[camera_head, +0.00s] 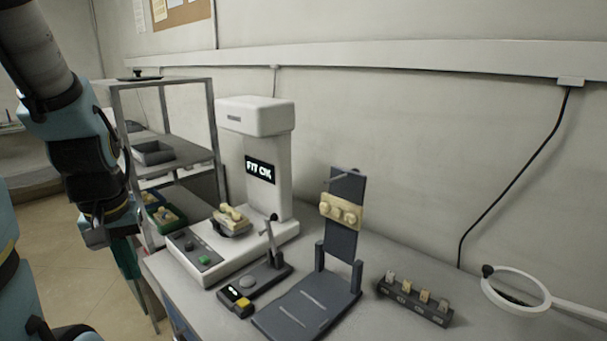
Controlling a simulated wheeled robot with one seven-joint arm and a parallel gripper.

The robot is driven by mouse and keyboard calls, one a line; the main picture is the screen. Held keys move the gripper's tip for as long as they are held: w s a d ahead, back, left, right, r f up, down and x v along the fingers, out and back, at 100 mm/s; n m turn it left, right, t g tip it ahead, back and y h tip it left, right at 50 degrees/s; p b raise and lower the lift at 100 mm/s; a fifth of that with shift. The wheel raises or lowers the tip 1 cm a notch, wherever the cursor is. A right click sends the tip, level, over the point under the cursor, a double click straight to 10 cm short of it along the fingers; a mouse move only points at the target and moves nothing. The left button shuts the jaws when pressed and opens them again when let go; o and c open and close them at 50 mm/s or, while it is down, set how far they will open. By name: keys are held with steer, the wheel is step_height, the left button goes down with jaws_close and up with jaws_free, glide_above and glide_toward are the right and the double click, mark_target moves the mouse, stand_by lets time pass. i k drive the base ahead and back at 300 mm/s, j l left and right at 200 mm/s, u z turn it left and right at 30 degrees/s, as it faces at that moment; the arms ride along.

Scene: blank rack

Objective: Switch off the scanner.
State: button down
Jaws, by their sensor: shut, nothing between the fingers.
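The scanner (280,180) is a white upright column unit with an overhanging head, on the bench left of centre. Its lit black display (260,170) reads "FIT OK". A dark panel on its base (195,249) carries a green button (204,260) and a smaller dark control. A cream dental-like cast (231,217) sits on the scanner's small dark platform. My gripper (138,285) hangs at the left, pointing down beside the bench's left end, apart from the scanner. It is shut and empty; its fingertips are hard to make out.
A lever device with a yellow button (243,305) stands just in front of the scanner. Right of it are a dark upright stand (342,240), a small block rack (414,303) and a ring magnifier (515,271). A metal-framed shelf (213,125) stands behind left.

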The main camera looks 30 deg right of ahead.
mark_target(180, 234)
steer(key=z, duration=0.6)
steer(key=i+j+u, duration=0.75)
steer(key=u, duration=0.15)
